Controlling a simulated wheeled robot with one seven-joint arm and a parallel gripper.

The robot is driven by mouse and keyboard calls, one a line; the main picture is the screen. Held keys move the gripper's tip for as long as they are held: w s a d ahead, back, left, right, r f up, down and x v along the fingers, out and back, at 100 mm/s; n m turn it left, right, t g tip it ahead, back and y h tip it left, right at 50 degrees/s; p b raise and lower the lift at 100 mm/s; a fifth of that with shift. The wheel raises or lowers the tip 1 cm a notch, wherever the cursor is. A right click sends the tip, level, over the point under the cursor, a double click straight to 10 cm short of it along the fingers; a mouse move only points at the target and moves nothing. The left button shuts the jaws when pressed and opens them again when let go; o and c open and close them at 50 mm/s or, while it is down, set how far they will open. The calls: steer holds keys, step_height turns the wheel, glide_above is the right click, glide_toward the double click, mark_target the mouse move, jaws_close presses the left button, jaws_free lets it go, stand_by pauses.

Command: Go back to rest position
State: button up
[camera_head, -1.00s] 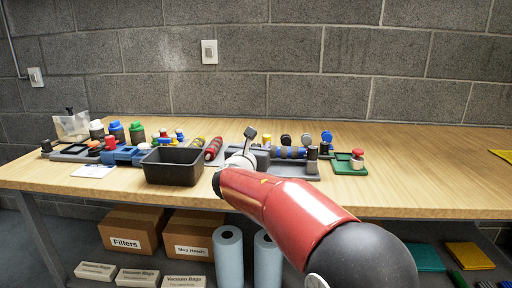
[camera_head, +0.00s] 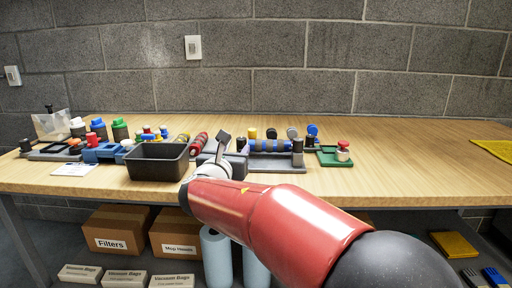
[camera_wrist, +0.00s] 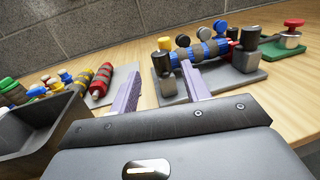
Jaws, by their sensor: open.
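My gripper (camera_head: 224,146) is above the wooden table (camera_head: 400,165), at the end of my red arm. In the wrist view, my gripper (camera_wrist: 158,82) shows two pale purple fingers standing well apart, with nothing between them. A blue and grey roller (camera_wrist: 200,54) lies on a grey stand (camera_wrist: 240,78) just beyond the fingers, with coloured knobs behind it. In the head view, the roller (camera_head: 268,146) is to the right of the gripper. Whether the fingers touch anything is unclear.
A black bin (camera_head: 158,162) stands left of the gripper, with red rollers (camera_head: 199,144) behind it. A green tray (camera_head: 334,158) with a red-topped knob (camera_head: 343,150) is on the right. Bottles and blue parts crowd the left. The table's right side is mostly clear.

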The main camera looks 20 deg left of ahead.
steer(key=d+m+g+h, duration=0.1)
steer(key=d+m, duration=0.2)
steer(key=d, duration=0.2)
steer(key=d+m+g+h, duration=0.1)
steer(key=d+m+h, duration=0.1)
steer(key=d, duration=0.4)
steer(key=d+m+g+h, duration=0.1)
steer(key=d+m, duration=0.2)
steer(key=d, duration=0.3)
steer(key=shift+s+d+f+m+h, duration=0.15)
steer(key=shift+s+f+m+h, duration=0.15)
steer(key=shift+f+m, duration=0.1)
steer(key=s+d+f+m+g+h, duration=0.1)
steer(key=s+d+f+m+g, duration=0.15)
steer(key=s+d+m, duration=0.4)
steer(key=s+d+f+m+g+h, duration=0.1)
steer(key=s+d+f+m+g, duration=0.2)
steer(key=d, duration=0.7)
steer(key=s+d+f+m+g+y, duration=0.2)
steer(key=s+d+f+m, duration=0.1)
steer(key=s+m, duration=0.6)
steer(key=s+d+f+m+g+y, duration=0.2)
steer(key=s+f+m, duration=0.4)
steer(key=s+m, duration=0.3)
steer(key=shift+s+d+f+y, duration=0.15)
steer(key=shift+s+d+y, duration=0.3)
steer(key=shift+s+y, duration=0.35)
steer(key=shift+o, duration=0.2)
steer(key=shift+m, duration=0.25)
